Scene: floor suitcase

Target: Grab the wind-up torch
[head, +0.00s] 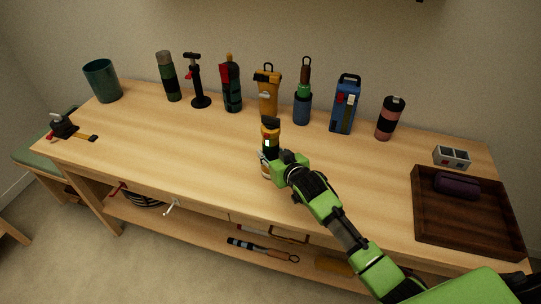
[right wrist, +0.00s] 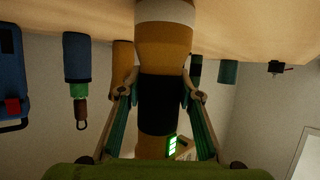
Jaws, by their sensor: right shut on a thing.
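An orange cylinder with a black band and a pale band, which looks like the wind-up torch (head: 270,124), stands upright near the middle of the table. My right gripper (head: 268,153) is shut on it. In the right wrist view the torch (right wrist: 164,45) runs between the two fingers of the right gripper (right wrist: 160,100), which press on its sides around the black band. That view is upside down, with the tabletop along the top. I cannot tell whether the torch's base touches the table. My left gripper is not in view.
Behind stand an orange hooked torch-like object (head: 267,97), a blue-green bottle (head: 302,108), a blue case (head: 344,109) and a pink-black flask (head: 389,119). A dark wooden tray (head: 460,235) lies right. The wooden tabletop (head: 180,140) is clear at left centre.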

